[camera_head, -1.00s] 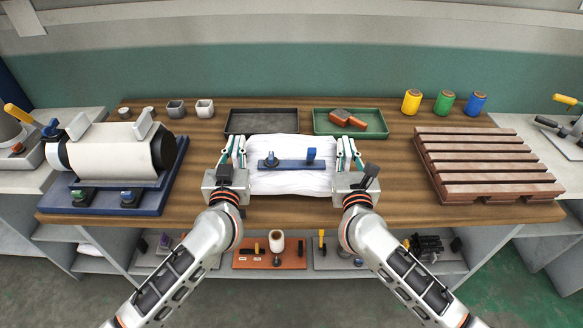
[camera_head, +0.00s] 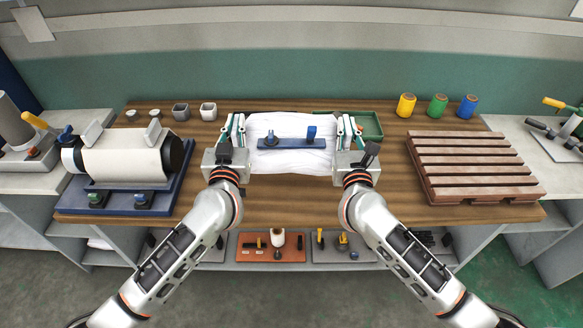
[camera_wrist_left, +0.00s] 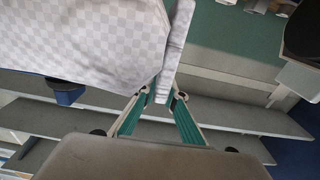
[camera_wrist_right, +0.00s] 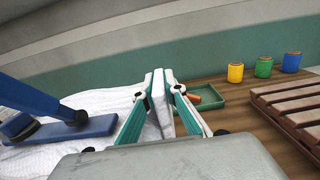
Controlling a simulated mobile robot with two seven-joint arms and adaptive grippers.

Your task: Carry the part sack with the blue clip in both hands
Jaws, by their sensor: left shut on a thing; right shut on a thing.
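The white part sack (camera_head: 291,163) is held level between my two grippers in the head view, with the blue clip (camera_head: 292,144) lying across its top. My left gripper (camera_head: 236,127) is shut on the sack's left edge; in the left wrist view a fold of the sack (camera_wrist_left: 177,45) runs between its fingers. My right gripper (camera_head: 347,127) is shut on the right edge. The right wrist view shows a white fold (camera_wrist_right: 160,100) between the fingers and the clip (camera_wrist_right: 72,130) at the left. The sack's underside is hidden in the head view.
Behind the sack, the green tray (camera_head: 372,125) is partly covered. A roller machine (camera_head: 128,165) stands on the left of the wooden table (camera_head: 270,200), and a slatted brown pallet (camera_head: 470,165) on the right. Yellow, green and blue spools (camera_head: 437,106) stand at the back right.

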